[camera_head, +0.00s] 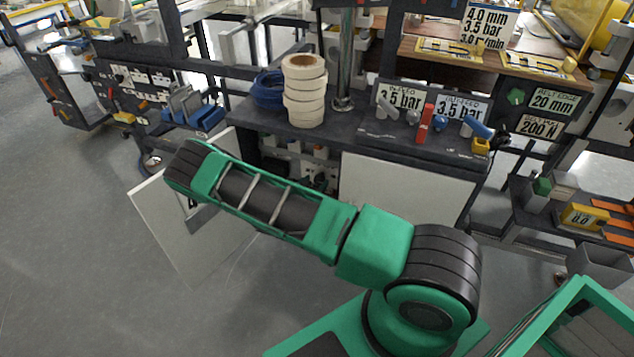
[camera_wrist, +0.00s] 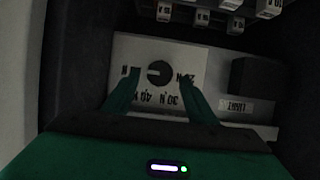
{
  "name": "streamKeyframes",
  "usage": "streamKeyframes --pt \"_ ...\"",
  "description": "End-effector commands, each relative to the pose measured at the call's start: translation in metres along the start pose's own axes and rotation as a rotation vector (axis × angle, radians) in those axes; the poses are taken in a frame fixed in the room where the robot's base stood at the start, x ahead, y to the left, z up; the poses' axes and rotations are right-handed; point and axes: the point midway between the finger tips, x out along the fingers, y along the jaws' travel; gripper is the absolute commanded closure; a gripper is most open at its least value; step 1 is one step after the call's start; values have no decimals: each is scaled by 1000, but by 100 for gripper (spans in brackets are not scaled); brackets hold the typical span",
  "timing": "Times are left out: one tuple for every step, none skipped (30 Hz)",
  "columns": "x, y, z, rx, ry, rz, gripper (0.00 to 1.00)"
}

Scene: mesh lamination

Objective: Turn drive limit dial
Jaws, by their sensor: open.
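The dial (camera_wrist: 160,72) is a dark round knob on a white plate (camera_wrist: 125,48) in the wrist view. Newton markings are printed around it, and the picture shows them upside down. A label reading LIMIT (camera_wrist: 238,106) is on the right beside a dark block (camera_wrist: 251,77). My gripper (camera_wrist: 160,80) is open, with one green finger on each side of the dial and visible gaps between fingers and knob. The head view shows my green arm reaching left to a cabinet; the gripper and dial are hidden there.
A white panel (camera_head: 165,225) stands swung out at the cabinet's left, behind my arm's end. Another white panel (camera_head: 405,190) is on the right. Dark walls surround the dial, with several grey blocks (camera_wrist: 202,17) above it. White rolls (camera_head: 304,90) stand on the bench.

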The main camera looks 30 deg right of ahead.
Motion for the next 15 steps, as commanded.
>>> streamKeyframes --pt "7 0 0 1 1 1 48" --pt "11 0 0 0 1 1 48" --pt "14 0 0 0 1 1 48" --pt "17 0 0 0 0 1 48" --pt "19 0 0 -1 0 0 48" --pt "21 0 0 -1 0 0 48" --pt "22 0 0 -1 0 0 48" --pt "23 0 0 -1 0 -1 48" --pt "24 0 0 -1 0 -1 48" --pt "24 0 0 0 0 -1 48" --pt "25 0 0 0 0 -1 48" --pt "25 0 0 0 0 -1 48" --pt "25 0 0 0 0 -1 48" --pt "25 0 0 0 0 -1 48" --pt "25 0 0 0 0 -1 48"
